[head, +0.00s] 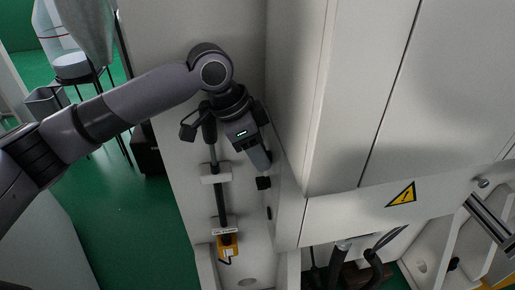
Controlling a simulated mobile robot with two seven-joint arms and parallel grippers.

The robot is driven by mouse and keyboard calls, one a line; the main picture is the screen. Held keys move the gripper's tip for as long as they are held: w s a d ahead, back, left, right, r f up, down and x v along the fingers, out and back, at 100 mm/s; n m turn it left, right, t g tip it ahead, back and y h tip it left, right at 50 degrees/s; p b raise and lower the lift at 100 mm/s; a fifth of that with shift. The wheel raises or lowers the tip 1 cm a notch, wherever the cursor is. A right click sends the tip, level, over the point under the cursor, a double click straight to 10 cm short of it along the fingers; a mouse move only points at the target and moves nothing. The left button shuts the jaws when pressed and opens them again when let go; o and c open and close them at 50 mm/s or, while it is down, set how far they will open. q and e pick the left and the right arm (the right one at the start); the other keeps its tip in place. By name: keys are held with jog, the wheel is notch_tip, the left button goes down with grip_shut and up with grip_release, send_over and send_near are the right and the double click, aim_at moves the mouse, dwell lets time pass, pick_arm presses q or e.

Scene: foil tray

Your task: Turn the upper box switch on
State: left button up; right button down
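My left gripper (261,166) hangs down from my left arm, in front of the white cabinet's (285,75) recessed inner side wall. Its fingers are seen from above and overlap, so their opening is unclear. A small black block (264,183) shows just below the fingertips, by the wall; I cannot tell if they touch. I cannot tell whether this block is the upper box switch, and no switch is clearly readable as on or off. A dark spot (269,213) sits lower on the same wall. My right gripper is not in view.
A dark vertical rod (221,200) in a white bracket (216,173) runs down to a yellow part (227,247). A grey panel with a yellow warning sign (401,195) stands right. Black cables (375,262) hang below. A chair (85,75) stands on green floor (110,215) at left.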

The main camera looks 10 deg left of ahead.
pick_arm(q)
jog(key=shift+c, duration=0.3)
grip_shut()
